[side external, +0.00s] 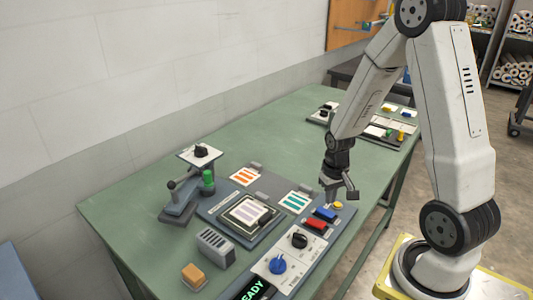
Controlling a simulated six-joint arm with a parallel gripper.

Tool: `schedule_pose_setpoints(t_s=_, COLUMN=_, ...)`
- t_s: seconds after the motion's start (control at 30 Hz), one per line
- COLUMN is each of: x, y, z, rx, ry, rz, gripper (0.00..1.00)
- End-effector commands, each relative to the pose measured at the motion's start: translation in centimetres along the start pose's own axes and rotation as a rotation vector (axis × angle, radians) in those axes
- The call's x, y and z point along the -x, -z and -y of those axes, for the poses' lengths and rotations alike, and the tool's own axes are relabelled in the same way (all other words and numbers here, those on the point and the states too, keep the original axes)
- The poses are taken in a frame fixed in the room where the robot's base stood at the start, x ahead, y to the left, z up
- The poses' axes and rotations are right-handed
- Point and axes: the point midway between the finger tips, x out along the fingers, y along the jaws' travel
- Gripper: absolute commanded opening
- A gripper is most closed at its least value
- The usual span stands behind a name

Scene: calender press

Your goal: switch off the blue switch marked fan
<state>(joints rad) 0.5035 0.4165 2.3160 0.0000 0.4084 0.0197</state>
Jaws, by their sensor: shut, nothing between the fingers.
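The blue switch (325,214) is a small rocker on the grey control panel (343,222) at the right front of the green table. Its marking is too small to read, and I cannot tell which way it is tipped. A red switch (316,226) sits just in front of it, and a small yellow button (337,205) just behind it. My gripper (335,200) is shut and empty, pointing down above the far end of the panel, close behind the blue switch. I cannot tell whether it touches the panel or the button.
A black knob (299,240), a blue knob (278,264) and a green lit display (255,292) lie nearer on the panel. The table's middle back is clear.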

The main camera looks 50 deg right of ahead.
Motion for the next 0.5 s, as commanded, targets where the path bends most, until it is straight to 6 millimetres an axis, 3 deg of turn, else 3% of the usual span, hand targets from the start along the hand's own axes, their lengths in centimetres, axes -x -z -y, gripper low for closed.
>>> schedule_pose_setpoints(t_s=0.5, x=2.8, y=0.0, z=0.0, rx=0.000, ry=0.000, rz=-0.001, gripper=0.00)
